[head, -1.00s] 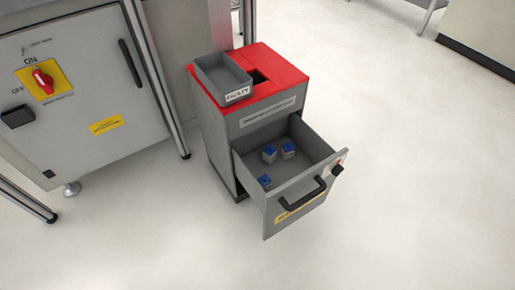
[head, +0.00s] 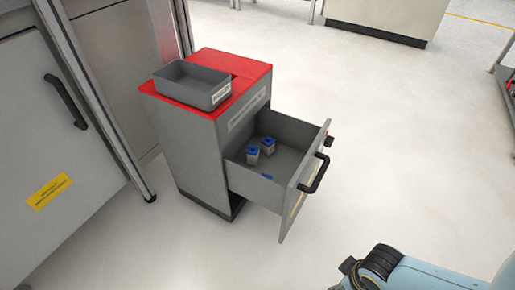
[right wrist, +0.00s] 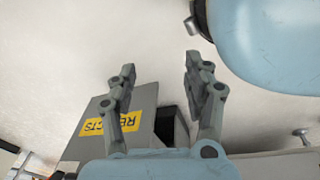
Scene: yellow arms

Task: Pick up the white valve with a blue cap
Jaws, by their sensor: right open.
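Two white valves with blue caps stand in the open grey drawer (head: 294,196), one nearer (head: 253,156) and one just behind it (head: 268,146). A third blue cap (head: 266,176) barely shows over the drawer's near side wall; the rest of it is hidden. My right gripper (right wrist: 160,84) is open and empty in the right wrist view, apart from every valve. No valve shows in that view. In the head view my right arm comes in at the lower right, in front of the drawer and clear of it. My left gripper is not in view.
The grey cabinet (head: 187,154) has a red top (head: 256,70) with a grey tray (head: 187,82) on it. The drawer front has a black handle (head: 314,174). A yellow REJECTS label (right wrist: 97,127) shows in the right wrist view. Floor right of the drawer is clear.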

